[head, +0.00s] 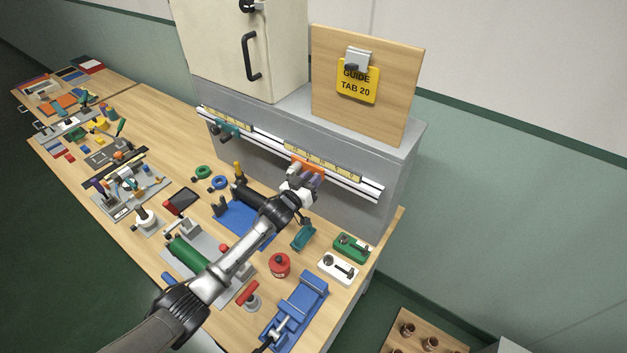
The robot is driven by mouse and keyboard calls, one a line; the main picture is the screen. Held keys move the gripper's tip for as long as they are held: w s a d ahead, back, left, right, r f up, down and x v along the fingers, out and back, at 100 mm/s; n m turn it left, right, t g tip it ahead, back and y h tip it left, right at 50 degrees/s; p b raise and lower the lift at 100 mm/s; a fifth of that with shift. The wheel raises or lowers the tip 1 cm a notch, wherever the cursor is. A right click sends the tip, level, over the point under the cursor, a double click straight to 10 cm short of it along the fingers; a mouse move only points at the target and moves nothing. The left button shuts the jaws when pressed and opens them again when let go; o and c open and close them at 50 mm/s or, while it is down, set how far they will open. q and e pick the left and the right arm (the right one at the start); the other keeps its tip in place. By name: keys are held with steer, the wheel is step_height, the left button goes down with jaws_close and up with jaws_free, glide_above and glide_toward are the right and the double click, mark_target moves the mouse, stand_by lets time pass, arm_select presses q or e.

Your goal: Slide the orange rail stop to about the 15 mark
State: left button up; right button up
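The orange rail stop (307,164) sits on the white rail (357,189) along the front of the grey cabinet, right of the rail's middle. A yellow scale strip (335,171) runs along the rail above it; its numbers are too small to read. My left gripper (310,175) is at the orange stop, its fingertips at or just in front of the lower part. The gripper covers part of the stop, and I cannot tell whether the fingers touch or grip it. A teal stop (228,130) sits farther left on the rail. My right gripper is not in view.
A yellow card (358,82) reading "GUIDE TAB 20" hangs on a wooden board (400,75) above the rail.

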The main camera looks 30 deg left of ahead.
arm_select(q)
steer(key=o, duration=0.5)
steer(key=shift+c, duration=0.2)
steer(key=s, duration=1.3)
steer(key=shift+s+a+b, duration=0.2)
steer(key=shift+s+b, duration=0.2)
